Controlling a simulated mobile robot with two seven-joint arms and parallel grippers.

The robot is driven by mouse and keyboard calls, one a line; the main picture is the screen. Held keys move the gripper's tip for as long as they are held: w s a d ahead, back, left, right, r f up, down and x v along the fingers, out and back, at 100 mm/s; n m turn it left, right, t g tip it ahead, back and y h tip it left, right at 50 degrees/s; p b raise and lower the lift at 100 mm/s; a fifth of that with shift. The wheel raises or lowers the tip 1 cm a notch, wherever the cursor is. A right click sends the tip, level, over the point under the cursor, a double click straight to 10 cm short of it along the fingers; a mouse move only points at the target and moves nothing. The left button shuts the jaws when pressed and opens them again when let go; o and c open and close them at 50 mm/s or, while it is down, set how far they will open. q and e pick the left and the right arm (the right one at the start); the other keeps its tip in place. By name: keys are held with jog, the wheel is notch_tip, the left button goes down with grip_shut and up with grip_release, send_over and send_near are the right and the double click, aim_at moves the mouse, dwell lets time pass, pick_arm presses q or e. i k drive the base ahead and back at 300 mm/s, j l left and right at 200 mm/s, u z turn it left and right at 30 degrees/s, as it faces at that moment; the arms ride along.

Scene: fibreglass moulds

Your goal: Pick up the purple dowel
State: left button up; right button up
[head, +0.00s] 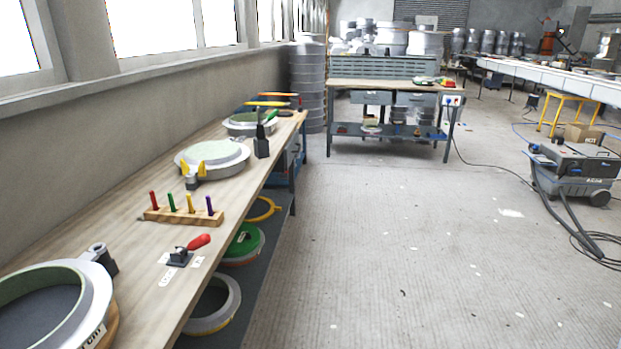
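The purple dowel (210,205) stands upright in a small wooden block (170,215) on the long workbench at the left. It is the rightmost in a row with a yellow dowel (190,203), a green dowel (172,202) and a red dowel (154,200). The block stands near the bench's right edge. Neither of my grippers shows in the head view.
The long wooden bench (130,190) also holds a red-handled clamp (185,252) in front of the block and round moulds (212,158) behind and in front. A lower shelf holds several rings. Open concrete floor (400,250) lies to the right.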

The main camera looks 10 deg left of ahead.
aim_at(208, 197)
jog(key=k+u, duration=0.1)
jog(key=k, duration=0.5)
jog(key=k+j+u, duration=0.1)
jog(key=k, duration=0.5)
jog(key=l+u, duration=0.15)
jog(key=u, duration=0.85)
jog(key=k+l, duration=0.15)
jog(key=l, duration=0.25)
jog(key=k+l, duration=0.1)
jog(key=l, duration=0.3)
jog(key=k+l, duration=0.15)
jog(key=l, duration=0.25)
jog(key=i+l+u, duration=0.25)
jog(key=i+l, duration=0.6)
jog(key=i, duration=0.3)
jog(key=i+l+u, duration=0.25)
jog(key=i+l, duration=0.75)
jog(key=i, duration=0.05)
